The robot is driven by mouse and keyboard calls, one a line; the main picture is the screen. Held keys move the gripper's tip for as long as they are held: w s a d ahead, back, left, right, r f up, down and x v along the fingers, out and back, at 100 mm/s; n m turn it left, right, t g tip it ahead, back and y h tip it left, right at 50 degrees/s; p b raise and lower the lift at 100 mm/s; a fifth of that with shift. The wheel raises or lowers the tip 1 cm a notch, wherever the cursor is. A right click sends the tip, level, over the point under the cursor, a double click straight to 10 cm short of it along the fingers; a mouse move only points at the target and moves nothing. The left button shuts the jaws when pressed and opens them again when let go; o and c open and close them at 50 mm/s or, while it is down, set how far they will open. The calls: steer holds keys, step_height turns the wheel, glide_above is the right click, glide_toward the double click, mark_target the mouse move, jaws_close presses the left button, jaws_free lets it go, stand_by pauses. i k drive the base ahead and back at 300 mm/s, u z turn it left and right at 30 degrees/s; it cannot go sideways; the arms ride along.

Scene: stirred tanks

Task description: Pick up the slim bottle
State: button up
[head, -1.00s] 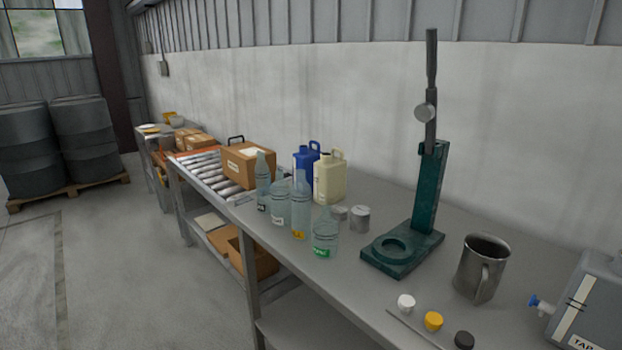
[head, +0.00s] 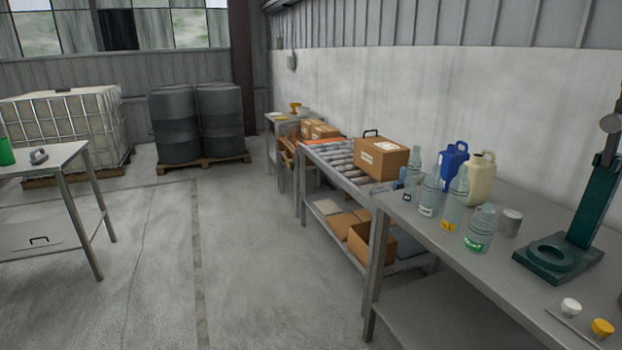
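Several clear bottles stand upright in a cluster near the front left edge of the grey workbench (head: 440,262). The narrowest-looking one is a slim bottle (head: 413,174) with a dark label at the far left end. Beside it is a wider bottle (head: 431,192) with a white label. Then comes a tall, fairly narrow bottle (head: 455,203) with a yellow label. A short, squat bottle (head: 480,230) with a green label stands nearest. The bottles partly overlap. My gripper is not in view.
A blue jug (head: 454,160) and a cream jug (head: 481,180) stand behind the bottles, with a grey tin (head: 510,222) to their right. A green press (head: 558,258) stands further right. A roller conveyor (head: 345,163) adjoins the bench. The floor (head: 240,270) to the left is clear.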

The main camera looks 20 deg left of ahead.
mark_target(412, 176)
steer(key=u, duration=0.45)
steer(key=k, duration=0.4)
steer(key=u, duration=0.9)
steer(key=i, duration=1.65)
steer(key=z, duration=0.3)
steer(key=i, duration=0.85)
steer(key=z, duration=1.2)
steer(key=i, duration=0.45)
steer(key=z, duration=0.3)
